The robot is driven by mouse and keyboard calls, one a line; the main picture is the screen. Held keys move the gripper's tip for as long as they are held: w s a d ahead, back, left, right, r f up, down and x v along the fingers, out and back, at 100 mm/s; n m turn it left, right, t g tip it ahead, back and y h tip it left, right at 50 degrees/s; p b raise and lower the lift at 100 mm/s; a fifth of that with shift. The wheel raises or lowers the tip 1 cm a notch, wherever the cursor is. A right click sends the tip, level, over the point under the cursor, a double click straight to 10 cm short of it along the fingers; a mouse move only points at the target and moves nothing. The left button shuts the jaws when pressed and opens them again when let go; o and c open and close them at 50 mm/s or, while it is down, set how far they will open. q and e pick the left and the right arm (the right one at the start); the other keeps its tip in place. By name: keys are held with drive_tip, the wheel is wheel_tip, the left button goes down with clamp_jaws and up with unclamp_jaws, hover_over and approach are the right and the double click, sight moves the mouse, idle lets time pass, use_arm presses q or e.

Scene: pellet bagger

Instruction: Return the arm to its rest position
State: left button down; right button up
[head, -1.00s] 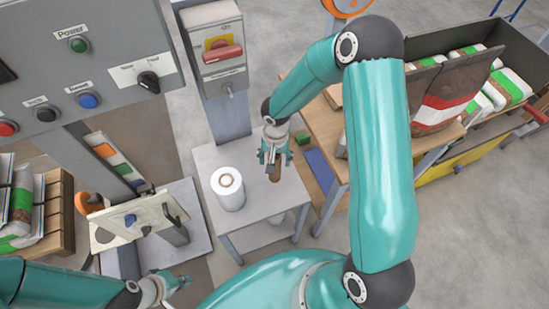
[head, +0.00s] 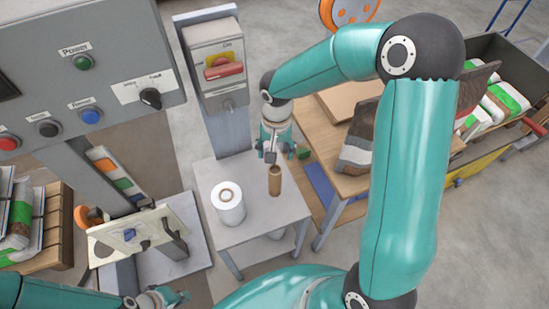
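My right gripper (head: 276,154) hangs over the small grey table, just behind and above a brown cylinder (head: 275,181). The cylinder stands upright on the table top and looks apart from the fingers. The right fingers are spread and hold nothing that I can see. The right arm reaches in a high bend across the right half of the head view. My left gripper (head: 177,299) is low at the left, partly cut off by the bottom edge. Its fingers look apart and empty.
A white roll (head: 228,198) stands on the grey table (head: 256,214), left of the cylinder. A post with a red-handled switch box (head: 221,69) rises behind. A control panel (head: 85,85) is at left. A wooden table (head: 340,186) and a yellow-sided bin (head: 480,158) with bags are at right.

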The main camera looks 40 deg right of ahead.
drive_tip(key=shift+r, duration=0.15)
idle(0.4)
drive_tip(key=s+a+f+n+g+y, duration=0.2)
drive_tip(key=s+a+f+n+y, duration=0.2)
drive_tip(key=s+a+f, duration=1.35)
drive_tip(key=w, duration=0.1)
drive_tip(key=w+d+f+n+t, duration=0.1)
drive_tip(key=w+d+n+t, duration=0.1)
drive_tip(key=w, duration=0.1)
drive_tip(key=shift+d+f, duration=0.1)
drive_tip(key=shift+f, duration=0.25)
